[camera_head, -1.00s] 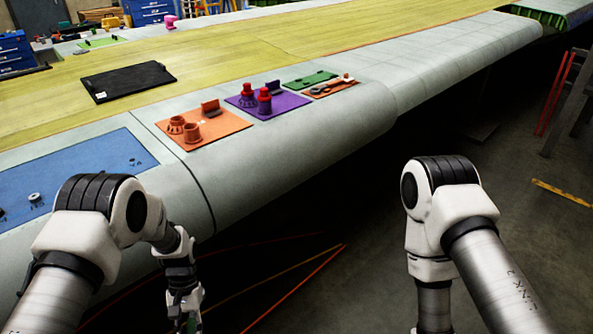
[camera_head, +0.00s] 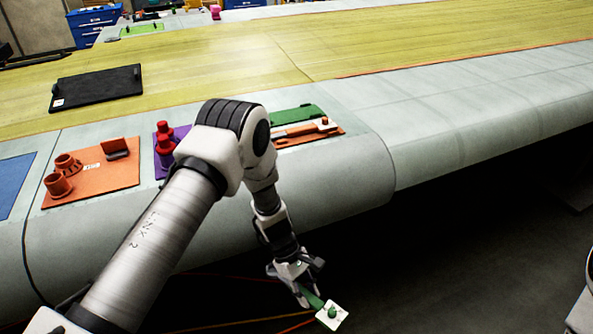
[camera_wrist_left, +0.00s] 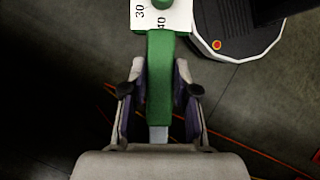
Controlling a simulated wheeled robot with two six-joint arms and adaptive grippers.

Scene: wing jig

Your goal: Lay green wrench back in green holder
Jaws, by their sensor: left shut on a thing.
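The green wrench (camera_wrist_left: 160,85) is in my left gripper (camera_wrist_left: 160,92), whose fingers are shut on its green handle. Its head has a white plate with the numbers 30 and 40 and a green knob. In the head view my left gripper (camera_head: 300,285) hangs in front of the wing edge, below wing height, with the wrench (camera_head: 331,315) pointing down to the right. The green holder (camera_head: 297,114) lies flat on the wing, behind and above the gripper and apart from it. My arm stands close to its left side. My right gripper is not in view.
An orange holder with an orange tool (camera_head: 308,129) lies just in front of the green holder. A purple mat with red parts (camera_head: 164,150) is partly hidden by my arm. An orange mat (camera_head: 110,185) lies further left. The wing right of the holders is clear.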

